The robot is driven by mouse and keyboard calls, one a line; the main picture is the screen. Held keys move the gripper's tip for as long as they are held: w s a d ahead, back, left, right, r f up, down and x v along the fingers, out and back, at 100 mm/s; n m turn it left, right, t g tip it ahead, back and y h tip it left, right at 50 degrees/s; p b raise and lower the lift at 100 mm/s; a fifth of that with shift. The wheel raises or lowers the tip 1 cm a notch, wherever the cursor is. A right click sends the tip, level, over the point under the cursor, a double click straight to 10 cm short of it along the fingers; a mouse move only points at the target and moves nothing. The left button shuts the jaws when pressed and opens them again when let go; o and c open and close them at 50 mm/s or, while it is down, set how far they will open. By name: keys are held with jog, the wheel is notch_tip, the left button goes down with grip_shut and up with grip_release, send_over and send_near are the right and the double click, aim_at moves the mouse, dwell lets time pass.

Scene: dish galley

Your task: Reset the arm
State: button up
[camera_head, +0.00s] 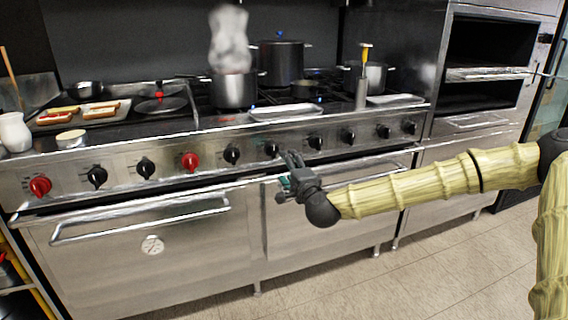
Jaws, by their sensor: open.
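My gripper (286,172) is in the middle of the picture, at the end of my yellow-sleeved arm, which reaches in from the right. It is open, and I see nothing between its fingers. Whether the fingertips touch the stove front, I cannot tell.
A steaming pot (234,90), a large dark pot (281,62) and a smaller pot (366,75) stand on the stove. A tray of food (54,121) lies at the left. Oven handles (140,219) stick out below. The tiled floor (440,270) is clear.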

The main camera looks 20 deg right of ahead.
jog(key=shift+s, duration=0.3)
jog(key=s+a+f+n+g+y, duration=0.15)
jog(key=s+a+f, duration=0.3)
jog(key=f, duration=0.45)
jog(key=s+a+f+n+g+y, duration=0.1)
jog(key=s+a+f+n+g, duration=0.3)
jog(key=f, duration=0.4)
jog(key=s+a+f+n+g+y, duration=0.15)
jog(key=s+a+f, duration=0.3)
jog(key=f, duration=0.45)
jog(key=s+a+f+n+g+h, duration=0.15)
jog(key=s+f+n+g, duration=0.45)
jog(key=s+f, duration=1.2)
jog(key=s+d+f+n+g+h, duration=0.25)
jog(key=s+d, duration=0.25)
jog(key=s, duration=0.6)
jog(key=s+d+f+n+g+h, duration=0.1)
jog(key=s+d+f+n+g, duration=0.2)
jog(key=s, duration=0.7)
notch_tip(320, 180, up, 24)
jog(key=d+m+p, duration=0.1)
jog(key=p, duration=2.2)
jog(key=shift+w+r+p, duration=0.15)
jog(key=shift+r+p, duration=0.05)
jog(key=shift+p, duration=0.2)
